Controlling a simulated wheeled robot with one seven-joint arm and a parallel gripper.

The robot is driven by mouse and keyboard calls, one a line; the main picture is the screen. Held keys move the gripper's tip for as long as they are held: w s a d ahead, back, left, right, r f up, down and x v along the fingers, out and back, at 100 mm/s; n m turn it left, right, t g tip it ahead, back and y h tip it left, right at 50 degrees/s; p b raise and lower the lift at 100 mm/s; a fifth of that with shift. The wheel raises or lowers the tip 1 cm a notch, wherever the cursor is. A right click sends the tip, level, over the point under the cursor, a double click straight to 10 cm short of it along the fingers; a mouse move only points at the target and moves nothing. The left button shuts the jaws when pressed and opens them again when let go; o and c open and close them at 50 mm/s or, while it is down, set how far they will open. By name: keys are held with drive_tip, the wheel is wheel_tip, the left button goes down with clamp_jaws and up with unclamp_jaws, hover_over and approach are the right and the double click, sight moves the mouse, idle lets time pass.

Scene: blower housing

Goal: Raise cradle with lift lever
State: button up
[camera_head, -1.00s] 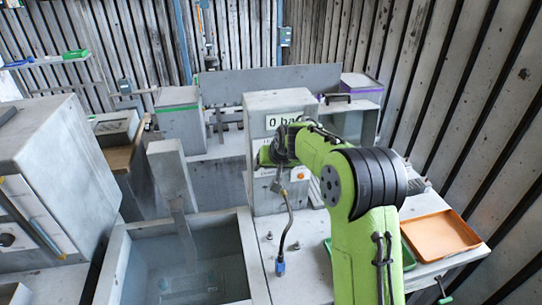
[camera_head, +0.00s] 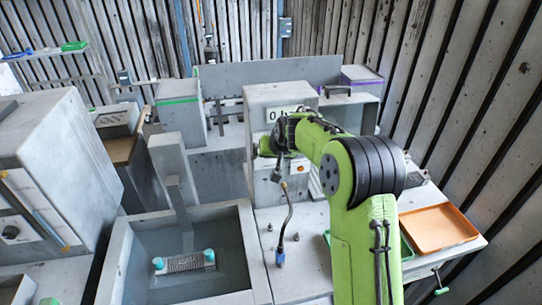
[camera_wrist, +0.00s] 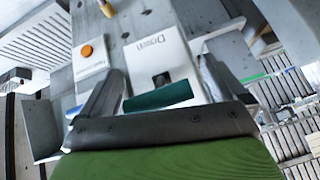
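The cradle (camera_head: 184,262) is a grey ribbed piece with teal ends, visible in the water of the tank (camera_head: 122,262). My gripper (camera_head: 262,147) is at the front of the grey console (camera_head: 262,185) and is small in the head view. In the wrist view, my gripper's (camera_wrist: 158,90) two dark fingers stand wide apart. A teal bar (camera_wrist: 146,99), apparently the lever's grip, lies between them, in front of a white label reading "DOWN" upside down (camera_wrist: 155,50). Whether the bar touches a finger is unclear. The rest of the lever is hidden.
An orange button (camera_wrist: 87,51) is beside the label. An orange tray (camera_head: 440,228) lies on the bench at right, with a green tray partly behind my arm. A grey cabinet (camera_head: 60,165) stands left of the tank.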

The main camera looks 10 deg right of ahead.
drive_tip(key=shift+f, duration=0.1)
drive_tip(key=v, duration=1.6)
drive_tip(key=s+f+g+b, duration=0.1)
drive_tip(key=s+f, duration=0.2)
drive_tip(key=s, duration=1.2)
drive_tip(key=s+a+f+n+h, duration=0.1)
drive_tip(key=s+f, duration=0.2)
drive_tip(key=s, duration=1.3)
drive_tip(key=shift+s+f+n+g+b, duration=0.3)
drive_tip(key=shift+f+g+b, duration=0.1)
drive_tip(key=shift+a, duration=0.15)
